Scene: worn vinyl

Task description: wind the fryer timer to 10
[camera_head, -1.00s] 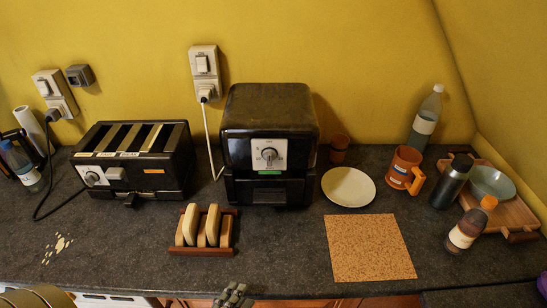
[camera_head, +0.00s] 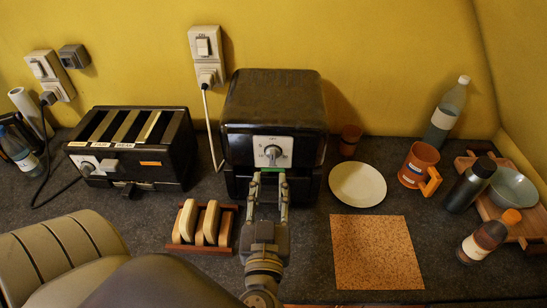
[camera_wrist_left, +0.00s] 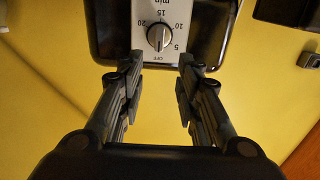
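The black fryer (camera_head: 272,103) stands on the dark counter against the yellow wall. Its white timer plate with a grey round knob (camera_head: 272,152) faces me. The left wrist view shows the knob (camera_wrist_left: 159,37) upside down, with OFF, 5, 10, 15 and 20 around it; I cannot read its setting surely. My left gripper (camera_head: 268,183) is open and empty just in front of the fryer, below the knob. In the left wrist view its fingers (camera_wrist_left: 157,78) are spread on either side of the knob's line, apart from it. My right gripper is not in view.
A toaster (camera_head: 134,146) stands left of the fryer. A toast rack (camera_head: 188,249) with bread sits close left of my left gripper. A white plate (camera_head: 357,185), cork mat (camera_head: 376,262) and orange mug (camera_head: 418,168) are to the right. A power cord (camera_head: 209,125) hangs beside the fryer.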

